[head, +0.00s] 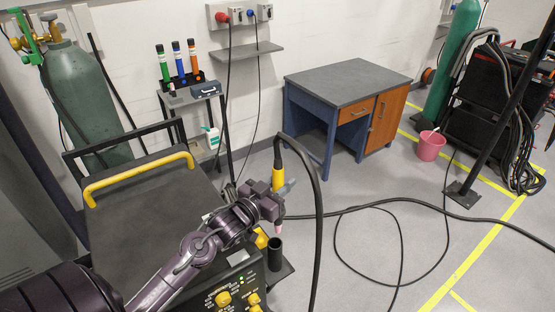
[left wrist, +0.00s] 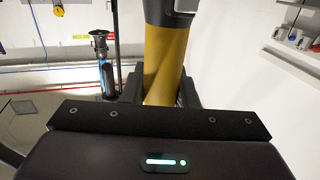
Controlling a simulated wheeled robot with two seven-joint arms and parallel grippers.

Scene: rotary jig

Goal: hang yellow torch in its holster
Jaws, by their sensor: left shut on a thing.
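The yellow torch (head: 278,177) is upright, with its black cable arching up and over to the right. My left gripper (head: 276,194) is shut around its body, which also shows between the fingers in the left wrist view (left wrist: 163,62). The torch's lower tip (head: 278,228) hangs below the gripper. The holster, a black open tube (head: 275,252), is at the welding machine's front right side. In the picture the tip is just above the tube's mouth, apart from it; the depth between them is hard to judge. My right gripper is not in view.
The welding machine (head: 140,215) has a yellow handle (head: 138,172) and front knobs. The torch cable (head: 319,210) drops to the floor on the right. A workbench (head: 347,84) and pink bucket (head: 430,146) stand farther back.

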